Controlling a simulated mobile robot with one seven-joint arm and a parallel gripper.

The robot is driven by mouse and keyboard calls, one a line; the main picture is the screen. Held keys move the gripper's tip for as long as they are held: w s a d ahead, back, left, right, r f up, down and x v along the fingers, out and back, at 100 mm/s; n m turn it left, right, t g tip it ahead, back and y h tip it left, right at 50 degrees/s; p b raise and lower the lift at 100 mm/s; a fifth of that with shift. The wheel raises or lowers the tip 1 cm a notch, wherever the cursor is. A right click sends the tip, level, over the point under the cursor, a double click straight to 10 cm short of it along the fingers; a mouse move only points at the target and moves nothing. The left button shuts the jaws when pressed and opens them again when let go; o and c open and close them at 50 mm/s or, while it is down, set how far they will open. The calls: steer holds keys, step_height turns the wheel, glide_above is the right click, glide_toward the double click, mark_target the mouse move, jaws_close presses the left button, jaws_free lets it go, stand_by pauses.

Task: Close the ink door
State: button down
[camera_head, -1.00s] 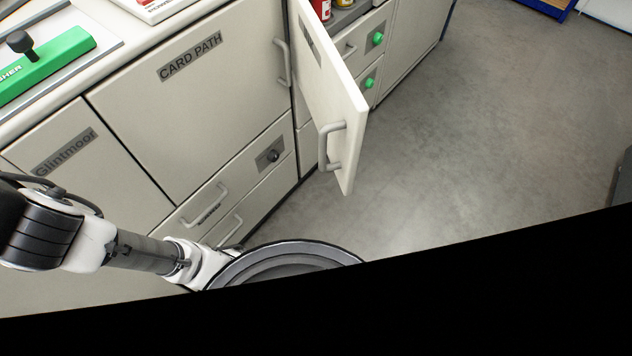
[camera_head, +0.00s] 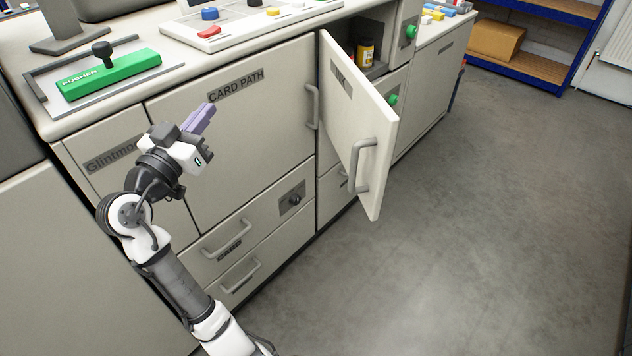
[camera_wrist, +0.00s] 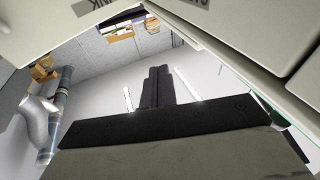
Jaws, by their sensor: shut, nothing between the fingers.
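The ink door (camera_head: 355,130) stands open in the head view, swung out from its cabinet on the left hinge side. It is a cream panel with a grey bar handle (camera_head: 362,165) and a dark label reading INK, seen at a slant. The open ink compartment (camera_head: 376,50) behind it shows a small yellow container. My gripper (camera_head: 203,118) is shut and empty, in front of the CARD PATH panel, well to the left of the door and apart from it. In the wrist view the shut fingers (camera_wrist: 157,85) show dark in the middle, with part of an INK label at the top.
The CARD PATH panel (camera_head: 245,120) has its own handle beside the open door. Drawers with handles (camera_head: 228,240) lie below it. A green pusher (camera_head: 110,75) sits on the counter at left. The grey floor (camera_head: 450,230) right of the door is clear.

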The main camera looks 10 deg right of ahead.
steer(key=s+d+f+m+g+h+b, duration=0.1)
steer(key=s+d+f+m+g+h, duration=0.3)
steer(key=d+f+m+g+h, duration=0.45)
steer(key=m+g+y, duration=0.2)
steer(key=m+g, duration=0.1)
steer(key=g, duration=0.4)
glide_toward(379, 169)
steer(key=shift+n+h, duration=0.25)
steer(key=d+p, duration=0.1)
steer(key=d, duration=0.1)
steer(key=d+p, duration=0.1)
steer(key=d, duration=0.1)
steer(key=d+p, duration=0.1)
steer(key=d, duration=0.2)
steer(key=shift+w+f, duration=0.15)
steer(key=shift+w, duration=0.15)
